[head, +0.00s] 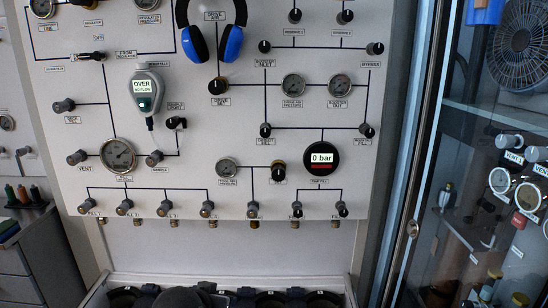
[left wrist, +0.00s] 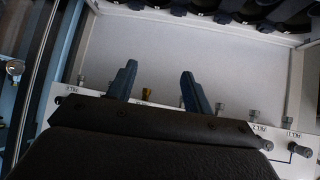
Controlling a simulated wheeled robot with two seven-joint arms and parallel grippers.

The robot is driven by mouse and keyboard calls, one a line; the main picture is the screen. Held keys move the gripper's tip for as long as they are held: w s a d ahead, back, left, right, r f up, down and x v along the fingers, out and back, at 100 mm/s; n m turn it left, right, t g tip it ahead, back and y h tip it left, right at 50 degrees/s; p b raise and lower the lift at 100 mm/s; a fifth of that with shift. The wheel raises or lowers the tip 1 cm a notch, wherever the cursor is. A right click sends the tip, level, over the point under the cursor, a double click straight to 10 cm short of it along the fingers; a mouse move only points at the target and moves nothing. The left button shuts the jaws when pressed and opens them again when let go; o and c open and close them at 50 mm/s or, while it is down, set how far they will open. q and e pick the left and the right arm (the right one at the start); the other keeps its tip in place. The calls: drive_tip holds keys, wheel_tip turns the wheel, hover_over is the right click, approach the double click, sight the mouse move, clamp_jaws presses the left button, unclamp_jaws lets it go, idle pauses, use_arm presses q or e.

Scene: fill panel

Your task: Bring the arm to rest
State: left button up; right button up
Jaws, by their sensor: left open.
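My left gripper (left wrist: 158,70) shows in the left wrist view with its two blue-grey fingers well apart and nothing between them. In that view the fingers overlap the panel's lower edge and a pale surface beyond it; contact cannot be told. A dark rounded shape at the bottom of the head view may be part of my arm, but I cannot tell. The white fill panel (head: 185,235) carries gauges, a round display (head: 322,158) reading 0 bar, and a row of fill valves along its bottom. My right gripper is in neither view.
Blue headphones (head: 232,42) and a handheld meter (head: 146,90) hang on the panel. A pale bin (head: 120,281) with dark round openings lies below it. A glass-fronted cabinet (head: 430,150) stands at right, a grey drawer unit (head: 40,262) at left.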

use_arm(q)
drive_tip(key=s+a+f+g, duration=0.1)
drive_tip(key=s+f+g, duration=0.6)
drive_tip(key=s+f, duration=2)
drive_tip(key=s, duration=0.2)
drive_tip(key=shift+s+a+g+y, duration=0.3)
drive_tip(key=shift+a, duration=0.05)
